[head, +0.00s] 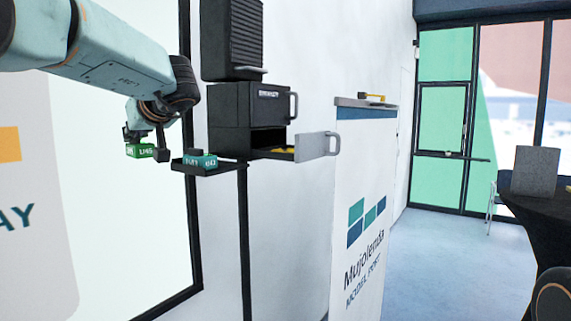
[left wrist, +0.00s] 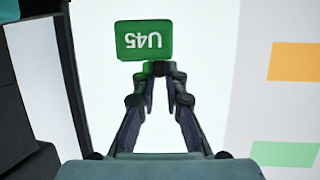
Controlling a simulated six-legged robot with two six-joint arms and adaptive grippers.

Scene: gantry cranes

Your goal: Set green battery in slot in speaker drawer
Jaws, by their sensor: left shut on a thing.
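The green battery (head: 143,151), marked U45, is held in my left gripper (head: 157,146), left of the small black shelf. In the left wrist view the battery (left wrist: 145,40) sits at the closed fingertips of the left gripper (left wrist: 160,70). The black speaker cabinet (head: 228,118) stands to the right, under a ribbed black unit. Its drawer (head: 317,147) is pulled out, with a grey front and handle, and something yellow shows inside. The slot itself cannot be made out. My right gripper is not in view.
A small black shelf (head: 206,171) with teal blocks (head: 201,161) on it lies between the gripper and the drawer. A white panel stand (head: 362,215) with a yellow item (head: 372,97) on top stands right of the drawer. A dark table (head: 545,215) is at far right.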

